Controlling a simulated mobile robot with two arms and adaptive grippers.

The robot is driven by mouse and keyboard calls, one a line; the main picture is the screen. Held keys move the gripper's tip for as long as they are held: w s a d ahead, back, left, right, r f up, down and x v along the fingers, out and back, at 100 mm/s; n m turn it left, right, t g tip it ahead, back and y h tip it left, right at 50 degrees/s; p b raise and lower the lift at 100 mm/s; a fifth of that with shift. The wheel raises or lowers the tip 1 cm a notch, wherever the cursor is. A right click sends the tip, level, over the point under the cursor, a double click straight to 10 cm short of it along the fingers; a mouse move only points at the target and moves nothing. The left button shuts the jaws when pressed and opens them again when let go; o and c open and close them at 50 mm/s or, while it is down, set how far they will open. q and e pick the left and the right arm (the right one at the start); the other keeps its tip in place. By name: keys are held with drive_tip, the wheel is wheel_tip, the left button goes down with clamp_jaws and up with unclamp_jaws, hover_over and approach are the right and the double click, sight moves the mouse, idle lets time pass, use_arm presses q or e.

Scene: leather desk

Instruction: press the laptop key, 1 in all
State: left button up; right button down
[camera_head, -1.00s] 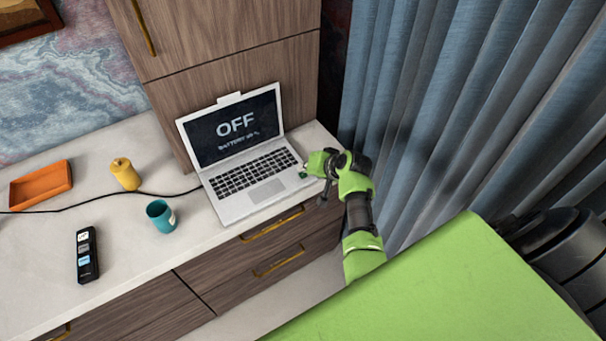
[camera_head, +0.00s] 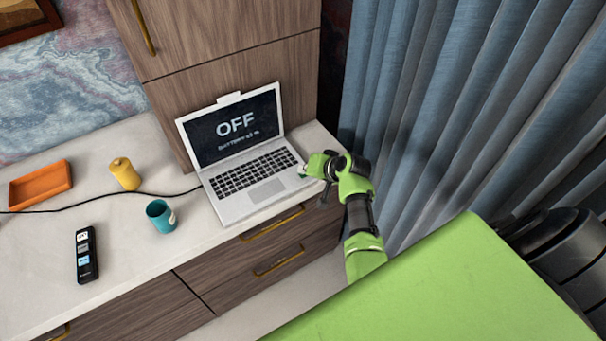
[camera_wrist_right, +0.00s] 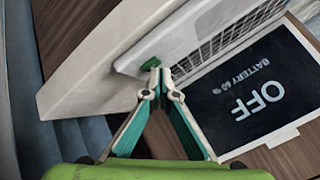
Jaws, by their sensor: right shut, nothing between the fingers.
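The open laptop (camera_head: 267,192) stands on the desk, its screen (camera_head: 236,124) reading OFF with a battery line below. It also shows in the wrist view (camera_wrist_right: 190,42). A green key (camera_wrist_right: 150,63) lies at the laptop's near right corner. My right gripper (camera_head: 304,174) is at that corner, shut and empty. In the wrist view its joined fingertips (camera_wrist_right: 155,68) are right at the green key and partly cover it. I cannot tell whether they touch it. My left gripper is not in view.
A teal mug (camera_head: 160,217), a yellow bottle-like object (camera_head: 125,174), an orange tray (camera_head: 40,186) and a black remote (camera_head: 86,256) stand or lie left of the laptop. A black cable runs to the laptop. Curtains (camera_head: 450,90) hang at the right.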

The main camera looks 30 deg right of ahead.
drive_tip(key=shift+f, duration=0.3)
idle(0.4)
drive_tip(key=shift+r, duration=0.15)
drive_tip(key=shift+r+p, duration=0.65)
drive_tip(key=shift+p, duration=0.2)
wheel_tip(320, 180, up, 5)
drive_tip(key=p, duration=0.5)
idle(0.5)
